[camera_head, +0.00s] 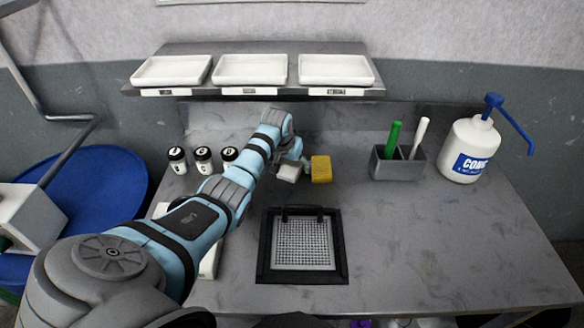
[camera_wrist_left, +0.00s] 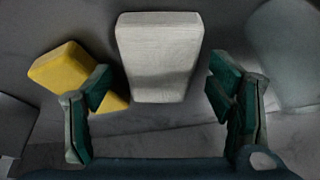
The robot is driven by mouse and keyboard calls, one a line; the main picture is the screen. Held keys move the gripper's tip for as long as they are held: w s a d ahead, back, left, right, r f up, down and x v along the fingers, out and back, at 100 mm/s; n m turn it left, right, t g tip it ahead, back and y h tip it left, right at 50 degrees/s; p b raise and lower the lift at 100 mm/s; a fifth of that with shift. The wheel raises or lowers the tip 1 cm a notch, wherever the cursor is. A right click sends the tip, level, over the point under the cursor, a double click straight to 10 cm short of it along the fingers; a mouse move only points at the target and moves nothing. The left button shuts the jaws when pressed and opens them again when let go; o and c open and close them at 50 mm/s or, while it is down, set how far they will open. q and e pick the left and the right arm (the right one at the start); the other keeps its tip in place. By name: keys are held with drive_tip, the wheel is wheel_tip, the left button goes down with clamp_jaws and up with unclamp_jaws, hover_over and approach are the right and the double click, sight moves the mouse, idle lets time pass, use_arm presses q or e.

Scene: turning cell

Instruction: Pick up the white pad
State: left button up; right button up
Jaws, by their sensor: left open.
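The white pad (camera_wrist_left: 158,50) is a pale rounded block, upper middle in the left wrist view. In the head view it shows as a small pale block (camera_head: 288,173) on the table, partly hidden by my left gripper (camera_head: 295,160). In the wrist view my left gripper (camera_wrist_left: 160,90) is open, with green-padded fingers to the left and right of the pad's near end. Gaps show between the pad and both fingers; I see no grip on it. My right gripper is not in view.
A yellow sponge (camera_head: 321,169) lies close to the pad and shows behind the left finger in the wrist view (camera_wrist_left: 62,68). A grey holder (camera_head: 398,166), a pump bottle (camera_head: 468,150), small jars (camera_head: 203,160) and a black-framed grid (camera_head: 302,277) stand around. The table's right front is clear.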

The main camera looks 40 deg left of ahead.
sight(288, 170)
use_arm(q)
drive_tip(key=shift+f, duration=0.1)
idle(0.3)
drive_tip(key=c, duration=1.1)
drive_tip(key=shift+r, duration=0.2)
drive_tip(key=s+r+p, duration=0.2)
drive_tip(key=s+r, duration=0.1)
drive_tip(key=shift+s+d, duration=0.25)
drive_tip(key=shift+d, duration=0.15)
drive_tip(key=s+d+r, duration=0.1)
drive_tip(key=s, duration=0.2)
drive_tip(key=s+r+p, duration=0.1)
drive_tip(key=s+r, duration=0.1)
drive_tip(key=s, duration=0.1)
drive_tip(key=s+d+r+p, duration=0.1)
drive_tip(key=s+r, duration=0.1)
drive_tip(key=s, duration=0.2)
drive_tip(key=shift+d, duration=0.4)
